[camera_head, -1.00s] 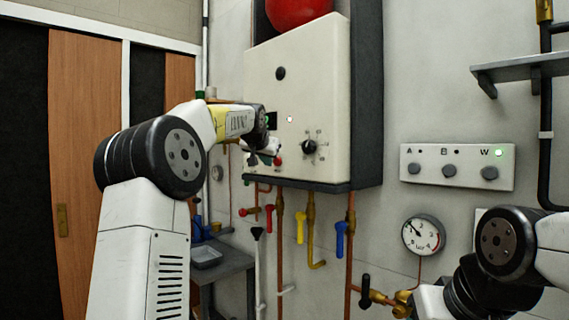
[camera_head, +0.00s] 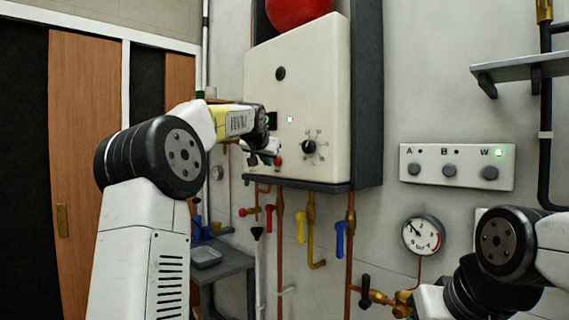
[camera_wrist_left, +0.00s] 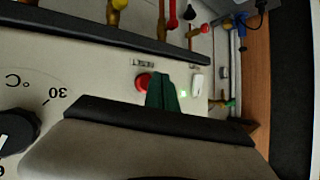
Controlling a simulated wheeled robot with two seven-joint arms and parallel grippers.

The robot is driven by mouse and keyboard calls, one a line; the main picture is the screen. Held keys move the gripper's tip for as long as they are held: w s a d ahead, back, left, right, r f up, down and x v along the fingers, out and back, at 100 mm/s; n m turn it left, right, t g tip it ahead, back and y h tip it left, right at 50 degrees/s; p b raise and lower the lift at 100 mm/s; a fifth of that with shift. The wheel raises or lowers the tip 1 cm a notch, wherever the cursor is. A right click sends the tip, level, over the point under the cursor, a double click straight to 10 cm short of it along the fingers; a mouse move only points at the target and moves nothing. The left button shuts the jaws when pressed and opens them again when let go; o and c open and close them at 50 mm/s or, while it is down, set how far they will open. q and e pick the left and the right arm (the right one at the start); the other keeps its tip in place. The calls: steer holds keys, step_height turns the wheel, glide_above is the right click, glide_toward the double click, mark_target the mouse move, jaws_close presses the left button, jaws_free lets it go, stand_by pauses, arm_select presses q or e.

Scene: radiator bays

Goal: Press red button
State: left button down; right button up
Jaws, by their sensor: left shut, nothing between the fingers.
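The red button (camera_head: 278,161) is low on the front of the white boiler panel (camera_head: 262,75), left of the black dial. In the left wrist view the red button (camera_wrist_left: 143,82) is round and partly covered by my left gripper. My left gripper (camera_head: 267,153) is shut and empty at the panel's lower left. Its green fingertips (camera_wrist_left: 162,92) overlap the button's edge in the wrist view; I cannot tell whether they touch it. My right arm shows at the lower right, but its gripper is out of view.
A black temperature dial (camera_head: 309,147) sits right of the button. Coloured valve handles and pipes hang below the boiler. A button box (camera_head: 457,167) and a gauge (camera_head: 423,235) are on the wall at right.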

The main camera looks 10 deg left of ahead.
arm_select(q)
steer(key=shift+w+d, duration=0.1)
steer(key=shift+w+d, duration=0.15)
steer(key=shift+w, duration=0.05)
steer(key=shift+w+d, duration=0.3)
steer(key=shift+w, duration=0.1)
stand_by(1.0)
stand_by(0.3)
steer(key=shift+s+a, duration=0.5)
steer(key=shift+s, duration=0.2)
steer(key=s+a, duration=0.1)
steer(key=s, duration=0.1)
steer(key=s+a, duration=0.2)
stand_by(0.3)
steer(key=shift+s, duration=0.1)
stand_by(0.4)
